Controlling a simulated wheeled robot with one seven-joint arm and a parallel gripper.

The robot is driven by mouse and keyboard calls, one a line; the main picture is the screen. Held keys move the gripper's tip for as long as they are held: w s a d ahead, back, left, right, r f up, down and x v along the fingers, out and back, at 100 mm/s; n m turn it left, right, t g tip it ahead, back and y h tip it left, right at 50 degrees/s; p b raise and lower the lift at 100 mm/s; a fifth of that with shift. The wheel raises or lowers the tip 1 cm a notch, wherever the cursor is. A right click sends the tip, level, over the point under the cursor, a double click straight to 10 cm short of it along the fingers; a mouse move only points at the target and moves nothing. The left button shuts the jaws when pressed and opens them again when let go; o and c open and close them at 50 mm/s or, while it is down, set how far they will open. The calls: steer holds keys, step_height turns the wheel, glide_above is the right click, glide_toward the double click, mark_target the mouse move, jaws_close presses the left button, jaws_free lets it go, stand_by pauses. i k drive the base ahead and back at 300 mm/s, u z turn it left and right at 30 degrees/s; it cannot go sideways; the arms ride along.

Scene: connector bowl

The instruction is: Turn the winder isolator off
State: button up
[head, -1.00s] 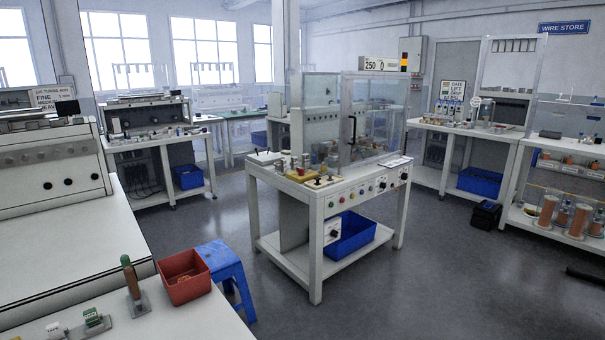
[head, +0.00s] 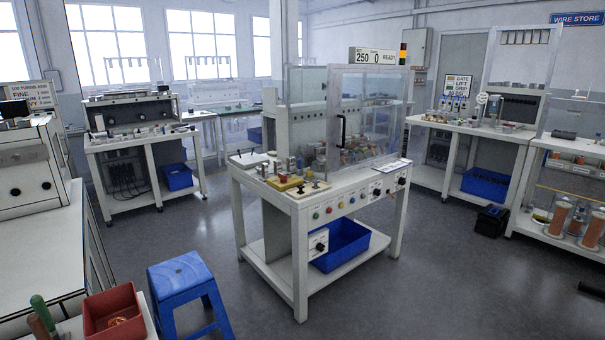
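The winder (head: 300,192) is a white bench machine with a clear guard (head: 365,110) in the middle of the room. Its display (head: 372,55) reads 250, 0 and READY beside a signal light. A white box with a black rotary knob (head: 319,244) is mounted below the front panel, left of the blue bin; it looks like an isolator, but its label and knob setting are too small to read. More buttons and dark knobs (head: 376,192) sit along the front panel.
A blue stool (head: 182,286) stands at the front left, between me and the winder's left side. A red bin (head: 113,312) is on the near-left bench. A black box (head: 492,220) lies at right. Grey floor (head: 420,285) is open in front and right.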

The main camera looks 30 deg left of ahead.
mark_target(282, 178)
steer(key=u, duration=0.05)
steer(key=i, duration=1.85)
steer(key=u, duration=1.9)
steer(key=i, duration=1.85)
steer(key=u, duration=0.3)
